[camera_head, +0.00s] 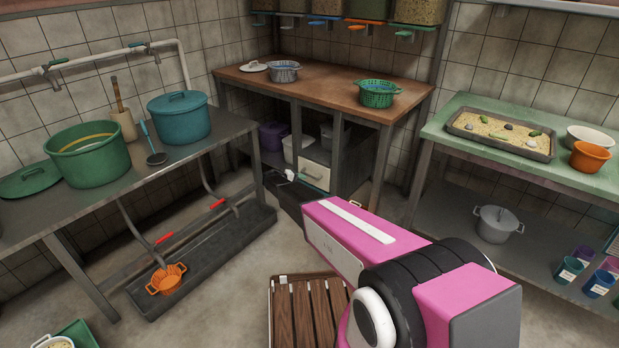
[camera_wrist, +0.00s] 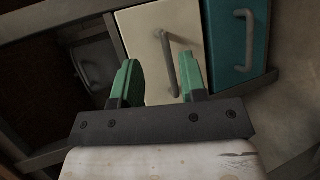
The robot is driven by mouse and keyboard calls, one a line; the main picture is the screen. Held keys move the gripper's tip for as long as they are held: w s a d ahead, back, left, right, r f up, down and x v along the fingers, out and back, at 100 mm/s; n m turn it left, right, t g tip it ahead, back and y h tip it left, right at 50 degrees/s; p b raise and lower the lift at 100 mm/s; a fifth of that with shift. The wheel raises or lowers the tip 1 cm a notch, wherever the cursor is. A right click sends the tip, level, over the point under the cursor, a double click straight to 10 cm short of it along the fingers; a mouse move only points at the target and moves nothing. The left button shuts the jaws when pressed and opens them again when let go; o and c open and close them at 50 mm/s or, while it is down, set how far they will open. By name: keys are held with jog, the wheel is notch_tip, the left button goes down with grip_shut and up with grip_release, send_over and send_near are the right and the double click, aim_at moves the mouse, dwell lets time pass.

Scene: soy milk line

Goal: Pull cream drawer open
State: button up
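The cream drawer (camera_wrist: 146,28) fills the upper middle of the wrist view, with a grey bar handle (camera_wrist: 168,62) on its front. In the head view the cream drawer (camera_head: 316,175) sits under the brown counter, partly hidden by my arm. My gripper (camera_wrist: 158,66) has two green fingers spread apart in front of the drawer. The handle shows between the fingers, closer to the right one. No grip on it is visible. I cannot tell whether a finger touches it.
A teal drawer (camera_wrist: 234,35) with its own handle is right of the cream one. A dark grey front (camera_wrist: 95,65) is to the left. The brown counter (camera_head: 325,87) holds a green colander (camera_head: 377,94). A slatted wooden platform (camera_head: 308,312) lies on the floor.

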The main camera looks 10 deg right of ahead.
jog(key=t+h, duration=0.1)
jog(key=t, duration=0.1)
send_near(310, 176)
jog(key=shift+n, duration=0.5)
jog(key=x, duration=0.5)
jog(key=w+x, duration=0.1)
jog(key=x, duration=0.4)
jog(key=shift+f, duration=0.2)
jog(key=shift+a, duration=0.1)
grip_shut()
